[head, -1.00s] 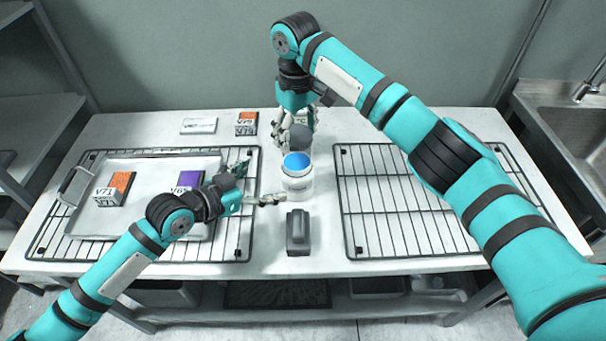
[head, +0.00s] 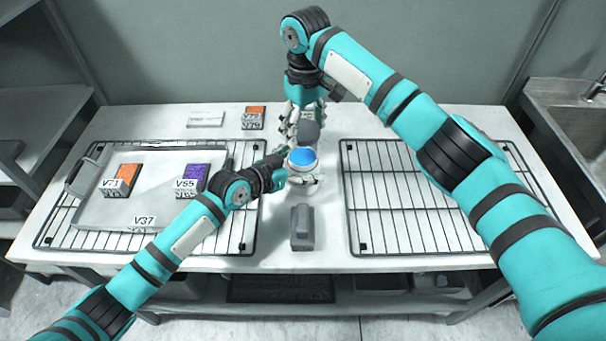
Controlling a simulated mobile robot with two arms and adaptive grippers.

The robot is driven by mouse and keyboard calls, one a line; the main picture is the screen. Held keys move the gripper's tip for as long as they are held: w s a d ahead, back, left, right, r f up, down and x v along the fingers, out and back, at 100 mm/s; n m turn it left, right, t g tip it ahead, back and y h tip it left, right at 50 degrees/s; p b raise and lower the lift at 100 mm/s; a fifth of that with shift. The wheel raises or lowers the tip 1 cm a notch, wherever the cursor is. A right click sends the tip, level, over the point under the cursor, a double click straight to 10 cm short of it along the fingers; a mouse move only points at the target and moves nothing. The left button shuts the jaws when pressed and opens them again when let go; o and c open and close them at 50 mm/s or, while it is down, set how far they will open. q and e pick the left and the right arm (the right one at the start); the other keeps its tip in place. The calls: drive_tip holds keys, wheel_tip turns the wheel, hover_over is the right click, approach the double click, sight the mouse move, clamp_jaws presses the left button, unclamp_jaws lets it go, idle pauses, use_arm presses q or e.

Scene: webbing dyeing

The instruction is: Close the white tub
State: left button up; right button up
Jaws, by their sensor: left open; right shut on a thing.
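The white tub (head: 304,168) stands upright on the table between the two racks, with a blue round surface showing inside its white rim. My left gripper (head: 290,168) is open at the tub, with one finger at its back left and one in front of it. Whether the fingers touch the tub, I cannot tell. My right gripper (head: 308,118) points down just behind the tub and is shut on a grey rounded thing (head: 309,133). Its fingers partly hide this thing, and I cannot make out for sure whether it is a lid.
A dark grey block (head: 302,228) stands in front of the tub. A metal tray (head: 150,205) with orange and purple labelled boxes lies on the left rack. The right rack (head: 385,215) is empty. A white card (head: 205,119) and an orange-topped box (head: 254,117) lie at the back.

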use_arm(q)
drive_tip(key=shift+w+d+f, duration=0.15)
drive_tip(key=shift+w+d, duration=0.1)
drive_tip(key=c, duration=1.6)
use_arm(e)
drive_tip(key=shift+s, duration=0.1)
hover_over(304, 158)
drive_tip(key=shift+f, duration=2.45)
drive_tip(key=shift+s+d+f, duration=0.1)
drive_tip(key=shift+f, duration=0.75)
use_arm(q)
drive_tip(key=shift+s+f, duration=0.1)
use_arm(e)
drive_tip(key=shift+f, duration=0.6)
use_arm(q)
clamp_jaws()
use_arm(e)
drive_tip(key=o, duration=0.8)
